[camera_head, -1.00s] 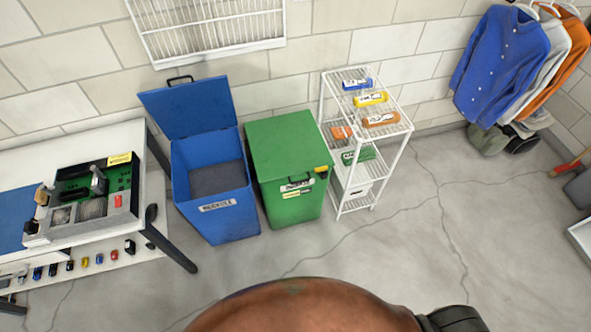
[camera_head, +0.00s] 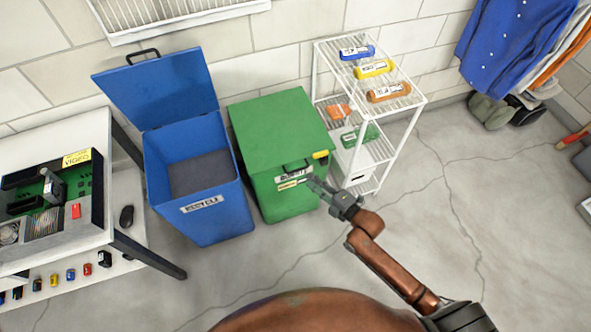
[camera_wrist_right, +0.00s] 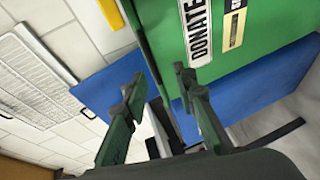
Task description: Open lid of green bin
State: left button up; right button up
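The green bin (camera_head: 290,201) stands against the wall with its flat green lid (camera_head: 275,130) shut. A dark handle (camera_head: 296,166) sits at the lid's front edge, above the bin's labels. My right gripper (camera_head: 317,186) is just in front of the bin's front right side, below the lid edge. In the right wrist view the gripper's two fingers (camera_wrist_right: 161,78) are apart with nothing between them. The green bin's front (camera_wrist_right: 265,35) with its DONATE label (camera_wrist_right: 196,32) is close beyond them. My left gripper is not in view.
A blue bin (camera_head: 203,208) with its lid raised stands left of the green bin. A white wire shelf (camera_head: 405,104) with colored bottles stands close on the right. A yellow item (camera_head: 321,154) is at the lid's right front corner. A workbench (camera_head: 128,222) is at left. Floor in front is clear.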

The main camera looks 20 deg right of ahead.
aim_at(298, 170)
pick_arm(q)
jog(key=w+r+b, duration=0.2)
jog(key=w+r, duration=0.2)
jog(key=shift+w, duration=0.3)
pick_arm(e)
jog(key=shift+a+r+x, duration=0.1)
jog(key=shift+r+x, duration=0.05)
jog(key=shift+x, duration=1.15)
jog(key=shift+a+r+x, duration=0.1)
jog(key=shift+r+x, duration=0.1)
jog(key=shift+x, duration=1.15)
jog(key=shift+a+r+x, duration=0.1)
jog(key=shift+r+x, duration=0.05)
jog(key=shift+x, duration=1.15)
jog(key=shift+c, duration=0.2)
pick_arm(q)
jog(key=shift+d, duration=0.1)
pick_arm(e)
grip_shut()
